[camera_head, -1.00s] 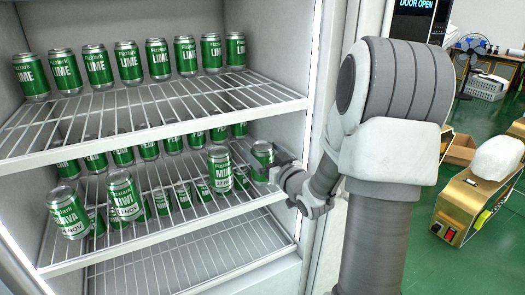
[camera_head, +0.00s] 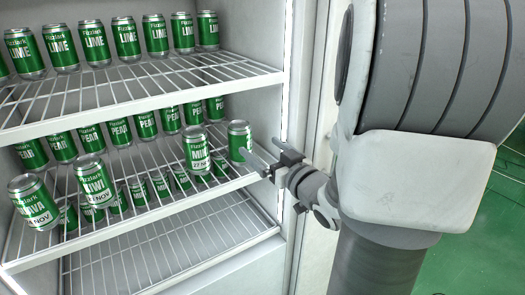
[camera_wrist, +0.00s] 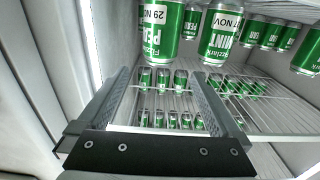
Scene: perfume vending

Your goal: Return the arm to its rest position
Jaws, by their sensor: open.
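My gripper (camera_head: 262,160) is open and empty at the right front edge of the fridge's middle shelf. Its fingers point left toward a green can (camera_head: 239,142) at the shelf's right front, with a small gap seeming to lie between them. In the wrist view my gripper (camera_wrist: 160,92) shows two spread fingers with nothing between them. Beyond the fingertips stand a can labelled PEAR (camera_wrist: 163,30) and a can labelled MINT (camera_wrist: 220,35), which appear upside down.
The top shelf (camera_head: 150,88) holds a row of LIME cans (camera_head: 126,38). The middle shelf also carries a MINT can (camera_head: 196,150), a KIWI can (camera_head: 94,180) and a tilted-looking can (camera_head: 33,202) at the left. The fridge's right side wall (camera_head: 298,90) stands close to my gripper.

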